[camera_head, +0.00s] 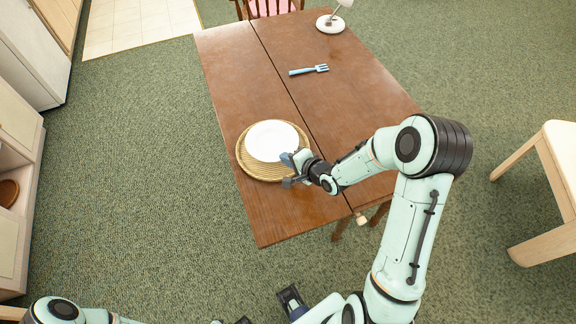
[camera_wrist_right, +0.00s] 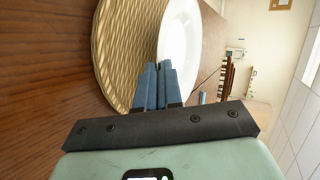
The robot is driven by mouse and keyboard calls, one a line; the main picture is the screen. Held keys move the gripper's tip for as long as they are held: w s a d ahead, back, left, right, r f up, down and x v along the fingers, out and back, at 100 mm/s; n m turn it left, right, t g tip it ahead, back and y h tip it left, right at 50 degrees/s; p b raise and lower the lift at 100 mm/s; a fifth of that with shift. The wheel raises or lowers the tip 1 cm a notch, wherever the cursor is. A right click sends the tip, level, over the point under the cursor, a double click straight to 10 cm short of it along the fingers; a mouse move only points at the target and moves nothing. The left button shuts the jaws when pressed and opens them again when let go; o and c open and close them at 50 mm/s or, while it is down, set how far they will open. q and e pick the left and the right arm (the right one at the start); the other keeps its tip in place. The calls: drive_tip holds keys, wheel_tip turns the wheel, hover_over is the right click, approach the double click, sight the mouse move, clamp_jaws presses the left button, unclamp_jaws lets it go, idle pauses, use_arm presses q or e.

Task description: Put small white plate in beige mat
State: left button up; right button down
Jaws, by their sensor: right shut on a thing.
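The small white plate (camera_head: 272,140) is over the round beige woven mat (camera_head: 252,171) near the front left of the table, inside most of the mat's outline. My right gripper (camera_head: 292,169) is shut on the plate's near right rim. In the right wrist view the blue fingers (camera_wrist_right: 157,88) pinch the edge of the plate (camera_wrist_right: 178,40), with the woven mat (camera_wrist_right: 122,45) beneath it. I cannot tell whether the plate touches the mat. Dark gripper parts (camera_head: 290,299) show at the bottom of the head view; their finger state is unclear.
The brown wooden table (camera_head: 225,75) has clear room behind the mat. A white lamp base (camera_head: 330,24) stands at the far right corner. A chair (camera_head: 272,8) is behind the table and a pale wooden stool (camera_head: 548,190) at right.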

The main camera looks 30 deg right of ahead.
sight(288, 171)
wheel_tip(288, 171, down, 3)
drive_tip(key=shift+f+b, duration=0.2)
drive_tip(key=shift+b, duration=0.1)
drive_tip(key=c, duration=1.6)
unclamp_jaws()
drive_tip(key=shift+o, duration=0.2)
drive_tip(key=shift+s, duration=0.1)
drive_tip(key=p+v, duration=0.1)
drive_tip(key=v, duration=0.8)
drive_tip(key=shift+s+r, duration=0.2)
drive_tip(key=shift+r, duration=0.05)
drive_tip(key=shift+s+d, duration=0.15)
drive_tip(key=shift+s, duration=0.1)
drive_tip(key=shift+b+v, duration=0.6)
drive_tip(key=shift+v, duration=0.35)
